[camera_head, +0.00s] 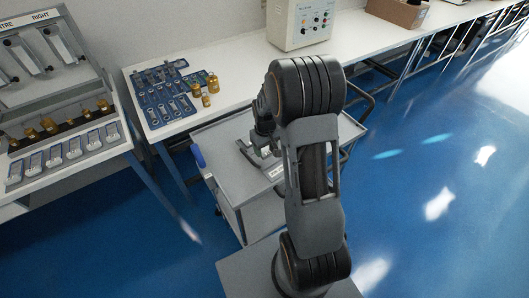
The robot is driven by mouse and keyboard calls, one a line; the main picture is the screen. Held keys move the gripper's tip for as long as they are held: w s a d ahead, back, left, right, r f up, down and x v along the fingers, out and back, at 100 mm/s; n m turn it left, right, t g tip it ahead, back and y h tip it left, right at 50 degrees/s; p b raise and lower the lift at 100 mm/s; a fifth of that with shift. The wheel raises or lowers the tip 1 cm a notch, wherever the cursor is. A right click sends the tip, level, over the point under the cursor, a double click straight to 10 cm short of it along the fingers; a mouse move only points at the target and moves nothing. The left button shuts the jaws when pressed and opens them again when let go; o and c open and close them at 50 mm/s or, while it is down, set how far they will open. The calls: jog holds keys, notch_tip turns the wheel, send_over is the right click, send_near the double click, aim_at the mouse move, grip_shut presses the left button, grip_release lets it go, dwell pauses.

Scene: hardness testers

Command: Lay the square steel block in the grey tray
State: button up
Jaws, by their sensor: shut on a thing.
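My gripper (262,152) reaches down over the grey-topped trolley in the middle of the view, low and close to its surface. It is shut on a small pale metal piece, which I take to be the square steel block; the fingers and arm hide most of it, and I cannot tell whether it touches the surface. A grey tray-like top (220,150) lies under the gripper, with a small white label near its front edge.
A white bench (225,105) behind holds a blue tool board (163,97) and several brass pieces (203,92). A cream control box (301,22) and a cardboard box (398,12) stand farther back. Blue floor is clear at right.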

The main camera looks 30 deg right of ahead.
aim_at(265, 149)
jog(key=shift+w+f+p, duration=0.2)
jog(key=shift+f+p, duration=0.15)
jog(key=shift+f, duration=1.4)
jog(key=shift+f, duration=0.2)
jog(key=o, duration=1.5)
notch_tip(265, 149, up, 12)
jog(key=shift+f+b, duration=0.1)
jog(key=shift+b, duration=0.35)
jog(key=s+a+r+t, duration=0.1)
jog(key=s+a+r, duration=0.2)
jog(key=s, duration=0.2)
jog(key=s+a+r+t, duration=0.1)
jog(key=s+a+r, duration=0.2)
jog(key=s+r, duration=0.1)
jog(key=s+a+r+m+t, duration=0.1)
jog(key=s+a+r, duration=0.2)
jog(key=s, duration=0.4)
jog(key=shift+s+a+r+t, duration=0.1)
jog(key=shift+a+r+t, duration=0.05)
jog(key=shift+a+t, duration=0.25)
